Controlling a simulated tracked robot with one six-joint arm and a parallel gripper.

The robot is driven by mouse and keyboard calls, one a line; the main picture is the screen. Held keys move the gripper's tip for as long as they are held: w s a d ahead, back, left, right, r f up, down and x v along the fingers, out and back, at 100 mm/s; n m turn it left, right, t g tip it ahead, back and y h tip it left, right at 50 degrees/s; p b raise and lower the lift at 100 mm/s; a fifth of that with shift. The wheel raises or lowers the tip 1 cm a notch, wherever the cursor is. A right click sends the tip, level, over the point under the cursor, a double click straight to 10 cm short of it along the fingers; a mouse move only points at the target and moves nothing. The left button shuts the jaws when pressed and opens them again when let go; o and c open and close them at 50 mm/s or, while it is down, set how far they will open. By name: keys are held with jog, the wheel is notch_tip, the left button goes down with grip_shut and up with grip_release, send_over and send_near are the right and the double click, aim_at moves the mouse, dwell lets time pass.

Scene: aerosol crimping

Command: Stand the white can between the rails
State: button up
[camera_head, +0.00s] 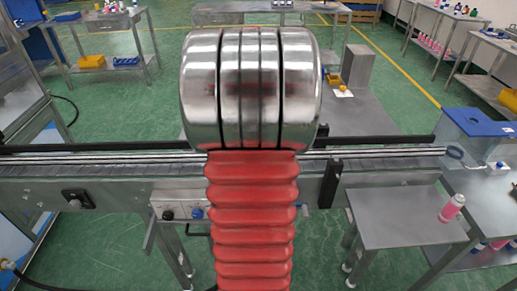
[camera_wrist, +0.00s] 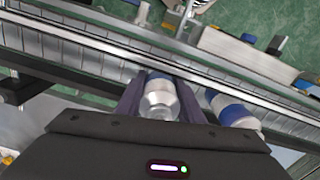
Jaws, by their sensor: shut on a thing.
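In the wrist view my gripper (camera_wrist: 160,85) is shut on a white can (camera_wrist: 160,104) with a blue band and a shiny silvery end, one dark finger on each side of it. The can is over or beside the conveyor (camera_wrist: 95,62), close to a long metal rail (camera_wrist: 190,66). I cannot tell whether its base touches the belt. In the head view the conveyor's rails (camera_head: 120,160) run across the picture. My own arm, red bellows and metal rings, fills the middle there and hides the gripper and can.
A second blue-and-white can (camera_wrist: 232,110) lies or stands just right of my gripper in the wrist view. A dark post (camera_head: 330,182) stands at the conveyor's front side. A blue-lidded box (camera_head: 470,140) stands at the conveyor's right end.

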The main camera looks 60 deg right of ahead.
jog(key=shift+f, duration=0.25)
dwell(0.7)
jog(key=o, duration=1.1)
jog(key=shift+o, duration=0.2)
notch_tip(320, 180, up, 14)
jog(key=shift+f, duration=0.1)
dwell(0.7)
